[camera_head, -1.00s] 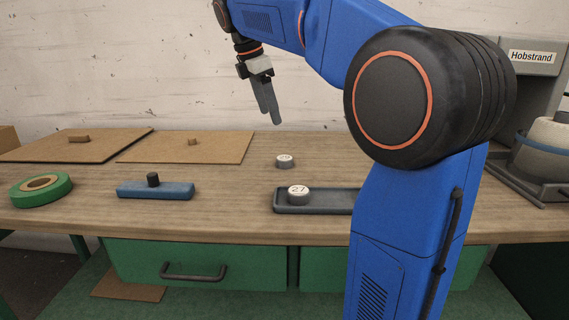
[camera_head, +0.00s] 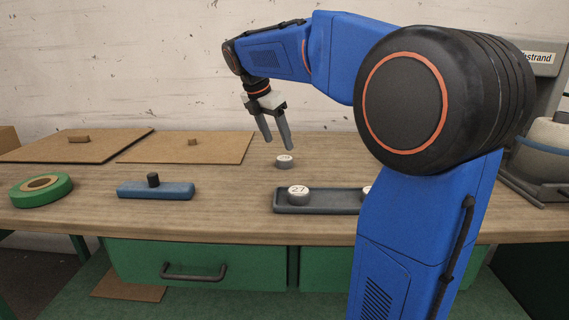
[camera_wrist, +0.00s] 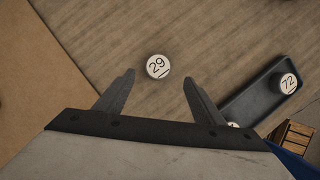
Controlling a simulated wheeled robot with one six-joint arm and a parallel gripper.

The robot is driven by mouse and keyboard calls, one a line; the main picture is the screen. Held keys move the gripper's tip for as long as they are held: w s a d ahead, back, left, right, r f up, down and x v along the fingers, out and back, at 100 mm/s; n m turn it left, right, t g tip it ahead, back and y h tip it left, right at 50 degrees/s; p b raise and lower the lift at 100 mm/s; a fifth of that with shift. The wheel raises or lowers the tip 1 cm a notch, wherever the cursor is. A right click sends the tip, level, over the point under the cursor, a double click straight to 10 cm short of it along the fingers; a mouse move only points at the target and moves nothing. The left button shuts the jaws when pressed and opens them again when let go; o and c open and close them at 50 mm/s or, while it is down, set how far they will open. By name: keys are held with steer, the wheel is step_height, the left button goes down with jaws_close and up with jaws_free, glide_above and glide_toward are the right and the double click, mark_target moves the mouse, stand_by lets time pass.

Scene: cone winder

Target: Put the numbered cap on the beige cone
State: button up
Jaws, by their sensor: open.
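A white round cap (camera_head: 285,161) stands alone on the wooden bench; in the wrist view this cap (camera_wrist: 158,66) reads 29. A third cap at the tray's other end is mostly hidden by my arm. My gripper (camera_head: 278,144) is open and empty, pointing down above the lone cap; in the wrist view the cap lies just beyond and between its fingertips. A pale beige, rounded body (camera_head: 548,138) with a blue band, perhaps the cone, is cut off at the right edge.
A grey machine (camera_head: 530,185) stands at the bench's right end. A blue block (camera_head: 155,191) with a black knob and a green tape roll (camera_head: 41,190) lie left. Brown boards (camera_head: 185,149) lie at the back left. Bench around the lone cap is clear.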

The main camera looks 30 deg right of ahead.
mark_target(284, 158)
steer(key=shift+w+x, duration=0.2)
steer(key=shift+x, duration=3.3)
steer(key=shift+d, duration=0.1)
steer(key=c, duration=1.2)
steer(key=shift+r, duration=0.1)
step_height(284, 158, up, 10)
